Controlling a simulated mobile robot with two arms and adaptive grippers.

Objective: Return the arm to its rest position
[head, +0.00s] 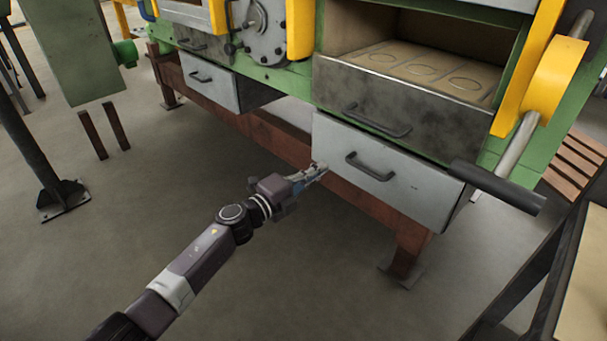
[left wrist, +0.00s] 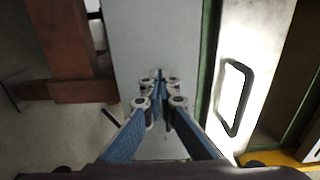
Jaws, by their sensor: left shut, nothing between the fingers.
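My left arm reaches in from the lower left in the head view. Its gripper (head: 316,170) is at the left edge of the lower right drawer (head: 385,185), just left of that drawer's dark handle (head: 377,167). The gripper also shows in the left wrist view (left wrist: 160,78), with its fingertips together and nothing between them. Behind the fingertips is a grey panel (left wrist: 152,35). I cannot tell whether the fingertips touch it. My right gripper is in neither view.
The green furnace frame (head: 280,80) stands on reddish-brown beams (head: 270,140). An open chamber (head: 420,65) holds round marks on its floor. A lower left drawer (head: 208,82) sticks out. A dark-framed table (head: 570,270) stands at right. Floor at lower middle is clear.

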